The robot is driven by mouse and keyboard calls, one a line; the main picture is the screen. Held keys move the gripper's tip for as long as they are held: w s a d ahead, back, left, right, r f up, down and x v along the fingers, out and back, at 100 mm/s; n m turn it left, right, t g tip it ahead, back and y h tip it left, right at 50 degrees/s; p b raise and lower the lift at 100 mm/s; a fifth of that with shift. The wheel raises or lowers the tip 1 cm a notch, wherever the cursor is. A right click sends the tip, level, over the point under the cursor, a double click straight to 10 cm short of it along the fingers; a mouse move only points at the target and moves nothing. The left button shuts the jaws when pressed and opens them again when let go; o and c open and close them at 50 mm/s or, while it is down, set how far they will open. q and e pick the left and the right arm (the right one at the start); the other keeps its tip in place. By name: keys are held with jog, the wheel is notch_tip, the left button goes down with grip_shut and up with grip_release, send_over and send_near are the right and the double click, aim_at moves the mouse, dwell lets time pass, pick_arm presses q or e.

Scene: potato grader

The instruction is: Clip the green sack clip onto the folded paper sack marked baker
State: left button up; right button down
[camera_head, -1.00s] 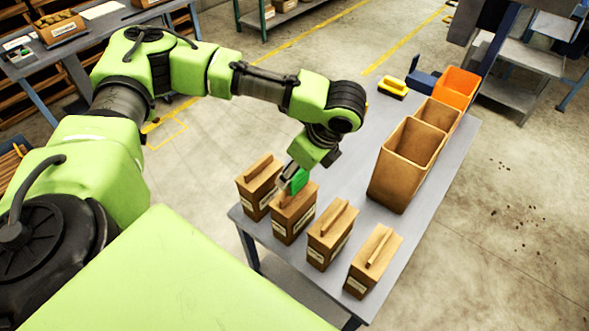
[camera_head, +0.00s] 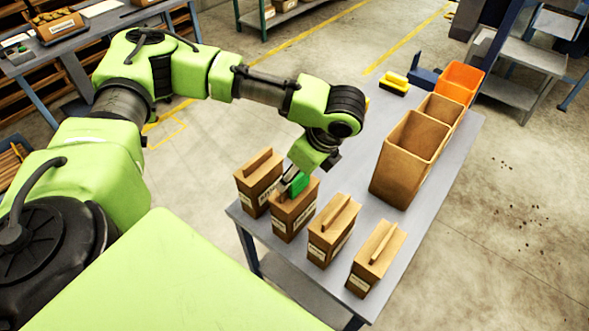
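Several folded brown paper sacks stand in a row on the grey table (camera_head: 350,190). They are the leftmost sack (camera_head: 258,182), the second sack (camera_head: 293,212), the third sack (camera_head: 333,232) and the rightmost sack (camera_head: 375,260). Their white labels are too small to read, so I cannot tell which is marked baker. My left gripper (camera_head: 291,186) points down at the folded top of the second sack. The green sack clip (camera_head: 299,184) is at its fingertips and seems held there, at or just above the fold. The contact itself is hidden. My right gripper is not in view.
Open brown bins (camera_head: 408,152) and an orange bin (camera_head: 459,83) stand along the table's right side. A yellow-and-black object (camera_head: 394,84) lies near the back edge. Bare table lies between the sacks and the bins.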

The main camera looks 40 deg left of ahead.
pick_arm(q)
jog(key=shift+s+d+f, duration=0.1)
jog(key=shift+s+f, duration=0.05)
jog(key=shift+f, duration=0.1)
jog(key=o, duration=1.2)
jog(key=shift+c, duration=0.2)
jog(key=shift+r, duration=0.15)
jog(key=v, duration=1.1)
jog(key=shift+d+r, duration=0.15)
jog(key=shift+r, duration=0.25)
